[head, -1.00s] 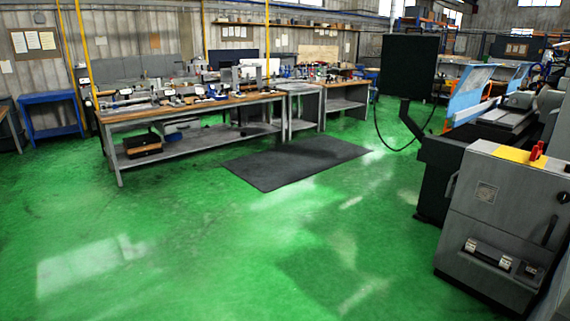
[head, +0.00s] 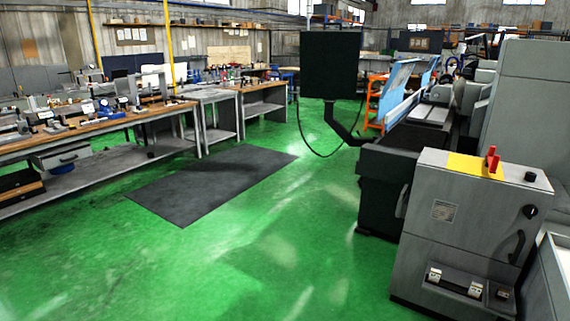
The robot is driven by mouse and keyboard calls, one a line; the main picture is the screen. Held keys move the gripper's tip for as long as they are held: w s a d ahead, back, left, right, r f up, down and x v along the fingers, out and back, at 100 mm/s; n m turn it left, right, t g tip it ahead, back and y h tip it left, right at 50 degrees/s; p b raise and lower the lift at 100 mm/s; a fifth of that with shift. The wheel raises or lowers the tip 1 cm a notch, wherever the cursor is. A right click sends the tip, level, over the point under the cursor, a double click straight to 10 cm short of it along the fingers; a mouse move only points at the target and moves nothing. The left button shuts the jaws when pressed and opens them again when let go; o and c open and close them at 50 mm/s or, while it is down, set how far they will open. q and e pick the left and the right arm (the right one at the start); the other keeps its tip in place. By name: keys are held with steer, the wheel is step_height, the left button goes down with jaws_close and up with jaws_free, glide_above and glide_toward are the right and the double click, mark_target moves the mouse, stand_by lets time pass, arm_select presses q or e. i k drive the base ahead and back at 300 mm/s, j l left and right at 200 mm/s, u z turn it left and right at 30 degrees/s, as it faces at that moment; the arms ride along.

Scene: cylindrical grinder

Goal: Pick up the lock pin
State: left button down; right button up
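A small red upright item (head: 492,160) stands on the yellow patch (head: 468,166) on top of the grey control cabinet (head: 455,225) at the right. It is too small to tell whether it is the lock pin, and I make out no other clear lock pin. Neither of my grippers is in view.
The grinder bed (head: 422,130) with a blue guard (head: 396,90) is behind the cabinet. A dark panel (head: 331,66) hangs on an arm beside it. Workbenches (head: 100,127) with tools line the left. The green floor (head: 240,270) and dark mat (head: 210,185) are clear.

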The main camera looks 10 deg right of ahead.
mark_target(492, 151)
steer(key=i+l+u, duration=0.2)
steer(key=i+l, duration=0.15)
steer(key=i+l+u, duration=0.15)
steer(key=i+l, duration=0.2)
steer(key=l, duration=0.2)
steer(key=i+l+u, duration=0.2)
steer(key=l, duration=0.25)
steer(key=i, duration=0.1)
